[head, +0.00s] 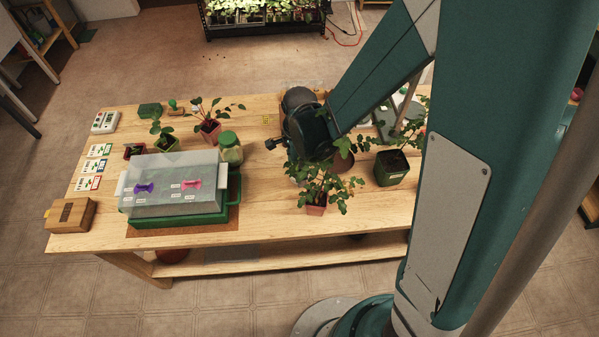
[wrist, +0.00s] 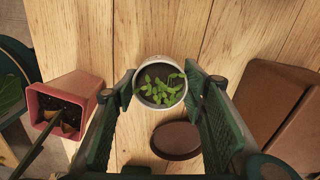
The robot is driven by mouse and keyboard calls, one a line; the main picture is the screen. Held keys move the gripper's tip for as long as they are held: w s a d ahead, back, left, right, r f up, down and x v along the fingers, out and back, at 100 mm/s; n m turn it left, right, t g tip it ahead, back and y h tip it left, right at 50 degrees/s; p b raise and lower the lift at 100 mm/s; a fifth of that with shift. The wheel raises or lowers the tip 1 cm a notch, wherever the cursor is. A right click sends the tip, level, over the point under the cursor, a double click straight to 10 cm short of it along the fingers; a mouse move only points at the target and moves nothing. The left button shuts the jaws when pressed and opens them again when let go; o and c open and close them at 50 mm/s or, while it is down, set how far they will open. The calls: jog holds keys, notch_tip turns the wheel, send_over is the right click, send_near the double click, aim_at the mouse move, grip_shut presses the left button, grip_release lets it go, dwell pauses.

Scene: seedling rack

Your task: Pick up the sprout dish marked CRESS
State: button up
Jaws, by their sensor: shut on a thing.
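A small round pale dish with green sprouts (wrist: 160,92) is between the two green fingers of my gripper (wrist: 161,83) in the wrist view. The fingers are shut on its sides. No marking is readable on the dish in this view, so I cannot tell its name from the picture. I cannot tell whether it is clear of the wooden table (wrist: 228,40). In the head view my arm's end hides the dish and the fingers, among the plants in the middle of the table.
A brown round disc (wrist: 176,141) lies just below the dish. In the head view a lidded propagator (head: 170,175) and a green-lidded jar (head: 230,150) stand left of my arm.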

jog(key=shift+r+p, duration=0.8)
jog(key=shift+r, duration=3.6)
